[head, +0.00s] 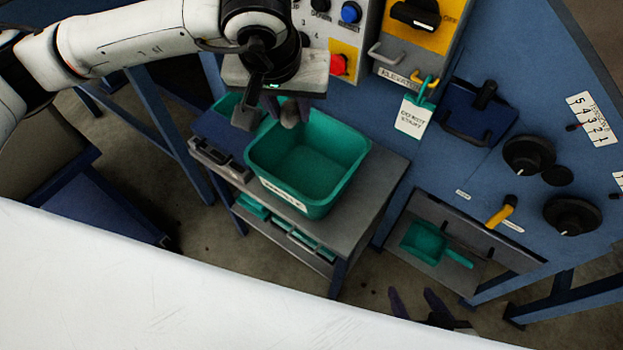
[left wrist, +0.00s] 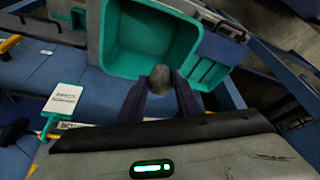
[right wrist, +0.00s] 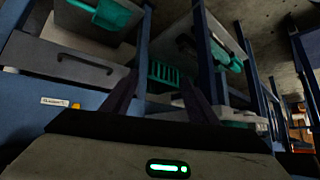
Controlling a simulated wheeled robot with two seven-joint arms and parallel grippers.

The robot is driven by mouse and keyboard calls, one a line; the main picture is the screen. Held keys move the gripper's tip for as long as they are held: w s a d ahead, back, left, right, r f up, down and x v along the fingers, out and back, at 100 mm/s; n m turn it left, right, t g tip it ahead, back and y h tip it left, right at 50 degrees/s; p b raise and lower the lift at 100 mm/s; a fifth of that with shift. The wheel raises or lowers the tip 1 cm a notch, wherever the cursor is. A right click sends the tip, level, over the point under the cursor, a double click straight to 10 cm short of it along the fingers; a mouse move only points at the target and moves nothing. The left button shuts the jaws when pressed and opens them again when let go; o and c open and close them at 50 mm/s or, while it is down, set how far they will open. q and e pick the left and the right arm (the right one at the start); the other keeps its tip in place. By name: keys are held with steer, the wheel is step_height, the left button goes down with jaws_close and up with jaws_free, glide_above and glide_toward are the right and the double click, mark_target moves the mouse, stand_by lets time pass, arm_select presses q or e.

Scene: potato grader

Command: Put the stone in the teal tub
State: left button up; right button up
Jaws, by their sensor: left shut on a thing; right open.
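The teal tub (head: 312,165) stands on a grey cart and looks empty in the head view. It also shows in the left wrist view (left wrist: 125,60). The stone (head: 290,114) is a small grey-brown lump. My left gripper (head: 283,108) is shut on it, above the tub's back left edge. In the left wrist view the stone (left wrist: 160,78) sits between the dark fingertips, overlapping the tub's rim in the picture. My right gripper (head: 420,306) is open and empty, low near the front edge of the white surface. Its spread fingers (right wrist: 165,95) also show in the right wrist view.
The grey cart (head: 375,190) has a lower shelf with teal items. A blue machine panel (head: 460,175) with knobs and switches rises behind and to the right. A teal scoop (head: 425,241) rests in its opening. A white surface (head: 150,280) fills the front left.

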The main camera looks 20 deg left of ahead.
mark_target(297, 121)
arm_select(q)
steer(key=shift+n, duration=0.4)
steer(key=f, duration=0.2)
steer(key=d+f+b, duration=0.1)
steer(key=f, duration=0.1)
steer(key=shift+w, duration=0.3)
steer(key=shift+d+f, duration=0.1)
steer(key=shift+f, duration=0.25)
step_height(297, 121, down, 5)
steer(key=shift+f+b, duration=0.2)
steer(key=shift+b, duration=1.05)
steer(key=o, duration=1.2)
